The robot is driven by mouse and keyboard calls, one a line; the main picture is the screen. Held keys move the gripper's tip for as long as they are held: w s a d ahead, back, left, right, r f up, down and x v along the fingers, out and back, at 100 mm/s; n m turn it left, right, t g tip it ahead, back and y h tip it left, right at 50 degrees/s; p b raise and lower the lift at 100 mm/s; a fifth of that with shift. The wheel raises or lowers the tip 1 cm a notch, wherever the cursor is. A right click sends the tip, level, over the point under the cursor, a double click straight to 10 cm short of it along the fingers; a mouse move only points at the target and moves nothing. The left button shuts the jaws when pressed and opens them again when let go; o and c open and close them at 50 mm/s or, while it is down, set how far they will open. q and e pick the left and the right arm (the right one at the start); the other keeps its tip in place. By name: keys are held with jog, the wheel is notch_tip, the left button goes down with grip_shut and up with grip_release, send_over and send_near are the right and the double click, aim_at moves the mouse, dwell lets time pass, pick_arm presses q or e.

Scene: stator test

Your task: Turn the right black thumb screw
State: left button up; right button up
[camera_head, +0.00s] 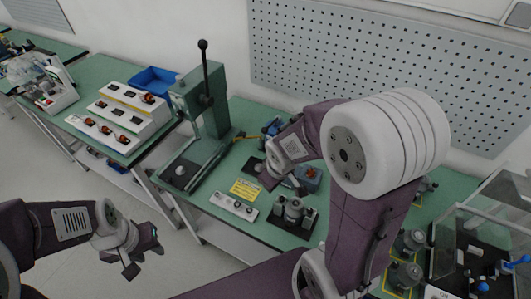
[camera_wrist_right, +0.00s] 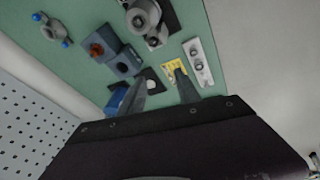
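The stator fixture (camera_head: 293,212) stands on the green table right of the white button box, on a black base plate. Small dark knobs sit at its sides; which is the right black thumb screw is hard to tell at this size. The fixture also shows at the top of the right wrist view (camera_wrist_right: 144,16), partly cut off, with a dark round knob on it. My right gripper (camera_wrist_right: 160,90) is open and empty, its two fingers apart, above the table and away from the fixture. My left gripper (camera_head: 143,260) is open and empty over the floor, left of the table.
A green lever press (camera_head: 203,105) stands at the table's left. A white button box (camera_head: 234,206) and yellow label (camera_head: 245,189) lie near the fixture. A blue-grey box with an orange knob (camera_wrist_right: 97,50) is beside it. A perforated panel (camera_head: 390,70) stands behind.

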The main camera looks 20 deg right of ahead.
jog(key=w+d+n+p, duration=0.1)
jog(key=w+n+p, duration=0.8)
jog(key=w, duration=0.1)
jog(key=shift+d+r+n+t, duration=0.2)
jog(key=shift+d+n+t, duration=0.1)
jog(key=shift+d, duration=0.05)
jog(key=shift+w, duration=0.1)
